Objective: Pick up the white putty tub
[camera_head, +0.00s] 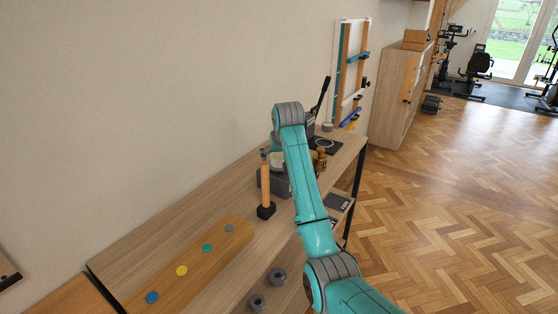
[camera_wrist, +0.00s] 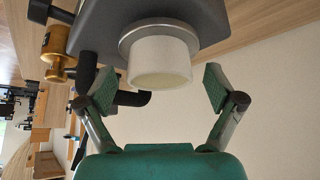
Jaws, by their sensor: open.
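The white putty tub (camera_wrist: 160,62) shows in the wrist view as a short white cylinder with its base against a round metal plate (camera_wrist: 130,36) on a grey block. My gripper (camera_wrist: 159,87) is open, with one finger on each side of the tub's near end and a visible gap to both. Nothing is held. In the head view my arm covers the gripper, and only a pale part that looks like the tub (camera_head: 277,157) shows beside the arm, above the grey block (camera_head: 275,183).
A brass-coloured fitting (camera_wrist: 55,48) and a black curved part lie close to the left finger in the wrist view. In the head view a wooden-handled tool (camera_head: 265,188) stands left of the arm. A board with coloured discs (camera_head: 182,271) and grey rings (camera_head: 277,277) are on the bench.

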